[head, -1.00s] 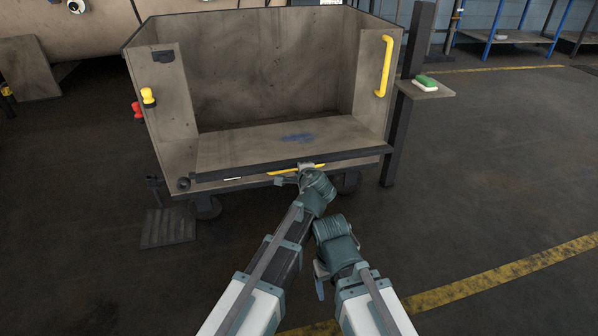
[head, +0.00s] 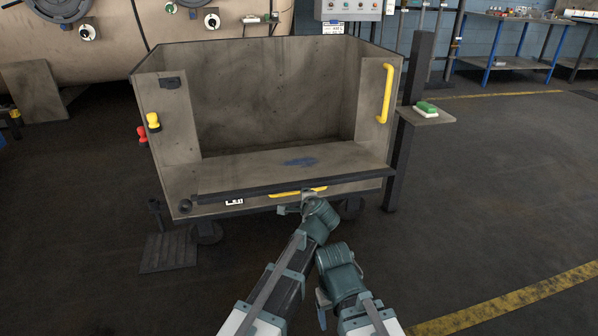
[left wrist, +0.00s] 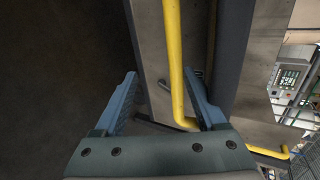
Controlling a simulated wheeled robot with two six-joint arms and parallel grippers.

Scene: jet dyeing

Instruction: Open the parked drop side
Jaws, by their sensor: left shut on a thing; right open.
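The grey cart (head: 172,130) stands ahead with its front open above a low, broad panel (head: 250,168). I take this panel to be the drop side; it lies nearly flat, its dark edge towards me. A yellow bar handle (head: 284,194) sits just below that edge. My left gripper (head: 306,199) is shut on this bar. In the left wrist view the yellow bar (left wrist: 173,60) runs between the fingers of the left gripper (left wrist: 166,92), nearer the right finger. My right gripper (head: 322,304) is open and empty, low in front of the cart.
A yellow upright handle (head: 386,94) is on the cart's right front. Yellow (head: 153,121) and red (head: 142,133) knobs are on its left. A dark post (head: 405,140) with a small shelf (head: 438,117) stands right. Floor at right is clear.

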